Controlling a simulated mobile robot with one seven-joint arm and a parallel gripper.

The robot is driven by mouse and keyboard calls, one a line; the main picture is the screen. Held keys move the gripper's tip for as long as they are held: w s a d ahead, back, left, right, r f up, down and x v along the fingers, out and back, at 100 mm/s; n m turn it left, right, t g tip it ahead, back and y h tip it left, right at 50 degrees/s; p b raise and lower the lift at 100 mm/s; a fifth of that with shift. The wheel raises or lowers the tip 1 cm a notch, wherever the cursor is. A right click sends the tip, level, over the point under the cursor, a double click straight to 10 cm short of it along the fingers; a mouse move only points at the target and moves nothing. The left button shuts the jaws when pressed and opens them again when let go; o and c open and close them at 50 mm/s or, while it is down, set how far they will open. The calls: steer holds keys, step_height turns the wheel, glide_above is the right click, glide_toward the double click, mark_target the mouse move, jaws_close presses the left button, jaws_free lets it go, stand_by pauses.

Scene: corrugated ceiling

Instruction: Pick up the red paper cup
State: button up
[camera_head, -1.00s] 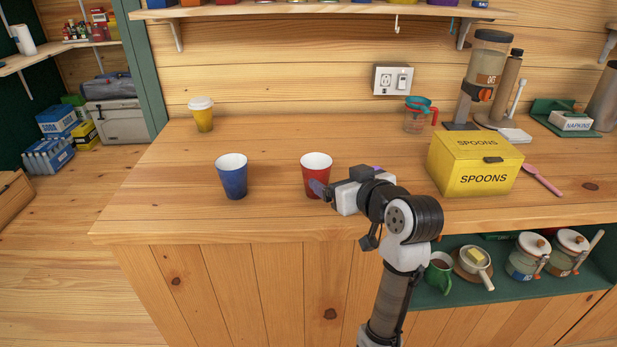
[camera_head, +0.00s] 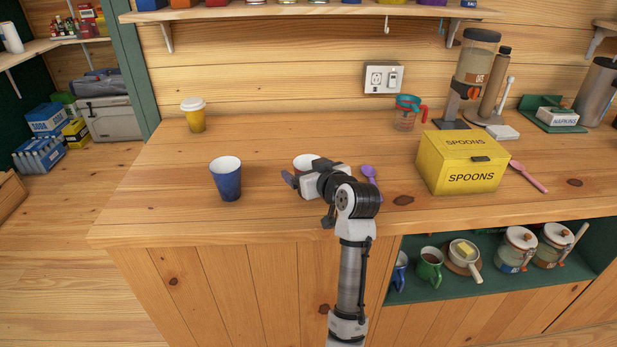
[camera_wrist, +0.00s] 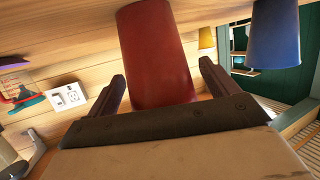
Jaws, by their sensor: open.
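The red paper cup stands on the wooden counter; in the head view only its pale rim and inside (camera_head: 304,161) show, and my gripper hides the rest. In the wrist view its red side (camera_wrist: 158,50) fills the middle, between my two open fingers. My gripper (camera_head: 292,179) is open in front of the cup, with one finger on each side of it in the wrist view (camera_wrist: 162,84). A gap shows beside the right finger; I cannot tell whether either finger touches the cup.
A blue cup (camera_head: 226,180) stands to the left, and a yellow lidded cup (camera_head: 193,116) is farther back. A purple spoon (camera_head: 369,173) lies right of my gripper. A yellow spoons box (camera_head: 460,165) stands farther right. The counter's front left is clear.

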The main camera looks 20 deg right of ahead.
steer(key=c, duration=1)
steer(key=shift+r, duration=0.15)
